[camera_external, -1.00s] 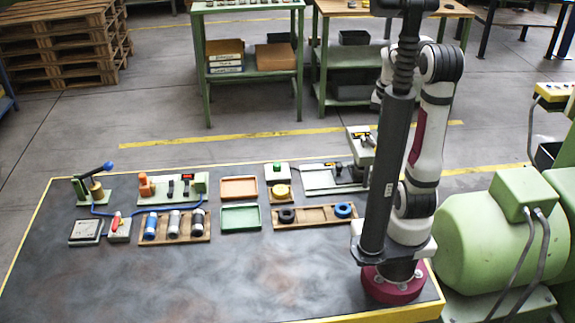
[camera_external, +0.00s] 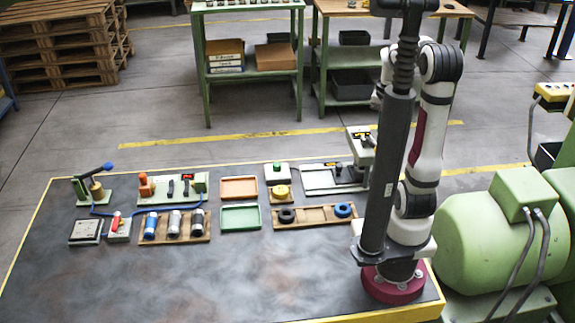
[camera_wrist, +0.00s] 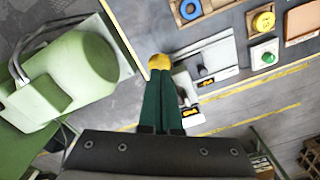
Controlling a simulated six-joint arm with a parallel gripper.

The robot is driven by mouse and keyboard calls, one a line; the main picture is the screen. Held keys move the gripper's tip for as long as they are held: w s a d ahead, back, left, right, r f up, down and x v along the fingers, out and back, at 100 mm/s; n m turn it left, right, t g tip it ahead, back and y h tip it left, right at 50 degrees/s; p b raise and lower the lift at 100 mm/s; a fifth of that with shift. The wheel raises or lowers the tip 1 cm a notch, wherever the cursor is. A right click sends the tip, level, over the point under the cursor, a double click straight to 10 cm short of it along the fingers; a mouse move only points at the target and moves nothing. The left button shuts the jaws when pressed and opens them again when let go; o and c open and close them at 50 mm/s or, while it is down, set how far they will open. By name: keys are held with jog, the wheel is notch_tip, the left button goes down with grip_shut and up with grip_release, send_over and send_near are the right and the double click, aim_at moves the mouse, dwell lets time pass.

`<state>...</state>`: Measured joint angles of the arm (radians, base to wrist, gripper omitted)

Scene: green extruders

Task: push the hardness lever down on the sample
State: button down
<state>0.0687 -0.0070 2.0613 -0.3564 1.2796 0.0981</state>
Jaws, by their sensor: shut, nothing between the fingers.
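The lever is not in the wrist view. My gripper cannot be made out in the external view.
Beside the lever are a grey plate block (camera_external: 86,231), a red-switch box (camera_external: 119,231) and a wooden rack (camera_external: 202,237) of several cylinders. Green (camera_external: 240,217) and orange (camera_external: 239,188) trays lie mid-table. A green motor (camera_external: 490,235) stands at right. The table front is clear.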

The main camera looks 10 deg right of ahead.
notch_tip(320, 180, down, 7)
jog(key=shift+r, duration=0.2)
dwell(0.6)
jog(key=shift+r, duration=2.45)
notch_tip(320, 180, up, 5)
